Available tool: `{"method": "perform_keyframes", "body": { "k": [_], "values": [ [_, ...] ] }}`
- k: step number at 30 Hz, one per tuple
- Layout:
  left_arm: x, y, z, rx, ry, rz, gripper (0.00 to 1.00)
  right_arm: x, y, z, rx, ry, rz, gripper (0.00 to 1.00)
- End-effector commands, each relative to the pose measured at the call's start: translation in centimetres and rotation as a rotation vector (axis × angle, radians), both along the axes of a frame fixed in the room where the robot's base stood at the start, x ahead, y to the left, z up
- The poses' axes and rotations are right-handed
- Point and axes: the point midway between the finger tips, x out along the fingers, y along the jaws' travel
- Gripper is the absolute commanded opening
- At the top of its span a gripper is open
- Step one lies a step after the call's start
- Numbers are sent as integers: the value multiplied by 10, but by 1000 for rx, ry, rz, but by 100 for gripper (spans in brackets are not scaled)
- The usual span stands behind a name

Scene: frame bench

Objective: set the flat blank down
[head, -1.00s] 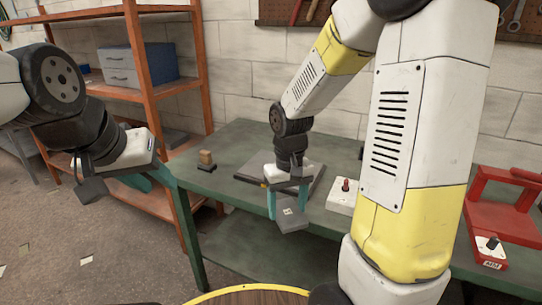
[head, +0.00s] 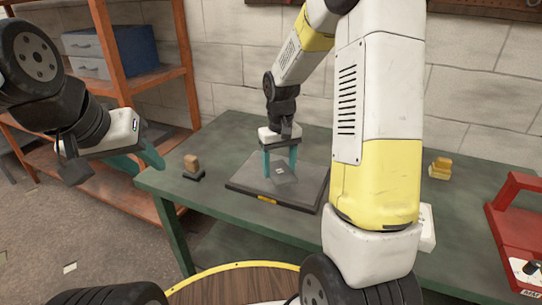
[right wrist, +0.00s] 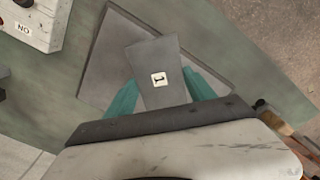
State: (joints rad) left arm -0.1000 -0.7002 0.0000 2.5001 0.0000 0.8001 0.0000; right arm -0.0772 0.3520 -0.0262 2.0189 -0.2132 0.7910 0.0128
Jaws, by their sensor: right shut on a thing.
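The flat blank (head: 284,178) is a thin grey plate with a small white label. My right gripper (head: 280,168) is shut on it, with teal fingers at two of its sides. In the right wrist view the blank (right wrist: 150,52) bears a label with a "1" and is turned relative to the dark grey slab (right wrist: 104,72) beneath. In the head view the blank is over this slab (head: 306,192), which has a yellow mark on its front edge. I cannot tell whether the blank touches it. My left gripper (head: 140,160) looks open and empty, left of the bench.
The green bench (head: 225,150) also carries a wooden block on a dark base (head: 192,165), yellow blocks (head: 440,166) and a red frame (head: 515,225). An orange shelf (head: 115,60) with a blue-grey box (head: 115,50) stands at the left. A round wooden top (head: 235,285) is in front.

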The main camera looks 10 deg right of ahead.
Motion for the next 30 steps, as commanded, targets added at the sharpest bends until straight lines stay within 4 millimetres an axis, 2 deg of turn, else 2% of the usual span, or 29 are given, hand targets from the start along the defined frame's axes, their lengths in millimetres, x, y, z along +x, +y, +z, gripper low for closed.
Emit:
{"method": "perform_keyframes", "body": {
  "k": [3, 9, 14, 21, 30],
  "values": [
    [0, 0, 0, 0, 0, 0, 36, 29, -8, -3, 1, 0, -3, 15],
    [0, 0, 0, 0, 0, 0, 36, 52, -14, -5, 0, -1, 0, 15],
    [0, 0, 0, 0, 0, 0, 36, 63, -17, -6, 0, 0, -1, 15],
    [0, 0, 0, 0, 0, 0, 36, 62, -17, -40, 1, 2, 0, 15],
    [0, 0, 0, 0, 0, 0, 36, 62, -17, -42, 0, 0, 0, 15]
  ]
}}
